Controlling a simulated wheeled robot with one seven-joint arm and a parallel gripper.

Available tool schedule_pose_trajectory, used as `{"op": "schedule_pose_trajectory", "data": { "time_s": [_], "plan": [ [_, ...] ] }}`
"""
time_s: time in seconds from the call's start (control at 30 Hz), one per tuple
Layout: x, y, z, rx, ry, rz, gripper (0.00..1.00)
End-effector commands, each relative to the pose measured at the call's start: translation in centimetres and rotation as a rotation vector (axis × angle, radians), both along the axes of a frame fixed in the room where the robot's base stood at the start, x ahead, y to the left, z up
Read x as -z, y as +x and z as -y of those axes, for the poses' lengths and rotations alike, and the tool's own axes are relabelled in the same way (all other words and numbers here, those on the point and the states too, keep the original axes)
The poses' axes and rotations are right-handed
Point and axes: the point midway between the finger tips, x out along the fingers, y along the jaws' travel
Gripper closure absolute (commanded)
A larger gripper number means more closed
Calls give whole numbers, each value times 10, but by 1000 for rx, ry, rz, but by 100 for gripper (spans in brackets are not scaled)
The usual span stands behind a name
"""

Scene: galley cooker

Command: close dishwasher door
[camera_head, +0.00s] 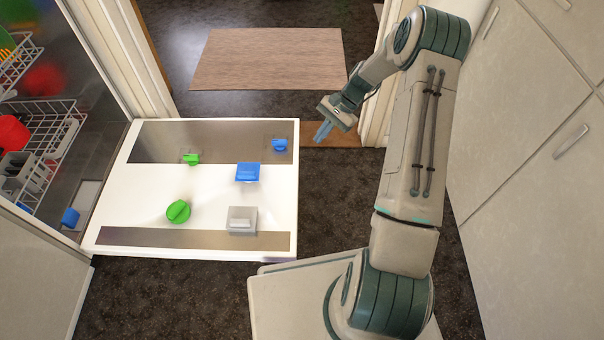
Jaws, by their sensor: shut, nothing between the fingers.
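The dishwasher door (215,215) is folded down flat, its white inner face with two metal strips turned up. It joins the dishwasher opening at the left. My gripper (322,132) is shut and empty. It is to the right of the door's far right corner, apart from it in the picture; its height over the floor is hard to judge. On the door are a green round piece (178,211), a small green piece (192,158), a blue square (248,172), a small blue piece (279,145) and a grey block (242,220).
Inside the dishwasher, a white wire rack (55,150) holds a red cup (12,133) and other items. A blue piece (70,217) lies low inside. Cabinets with handles (530,130) line the right. A wooden mat (270,60) lies beyond. Dark floor is clear right of the door.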

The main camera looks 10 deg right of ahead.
Motion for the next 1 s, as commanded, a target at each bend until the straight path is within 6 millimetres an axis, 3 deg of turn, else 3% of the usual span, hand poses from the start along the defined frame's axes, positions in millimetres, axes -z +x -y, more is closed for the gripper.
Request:
{"op": "schedule_pose_trajectory", "data": {
  "time_s": [0.03,0.3,0.6,0.8,1.0],
  "plan": [
    [21,5,4,48,37,-29,100],
    [113,24,20,300,226,-159,100],
    [209,23,35,586,434,-293,100],
    [245,18,41,704,517,-344,100],
    [257,17,36,737,542,-359,100]
  ]
}}
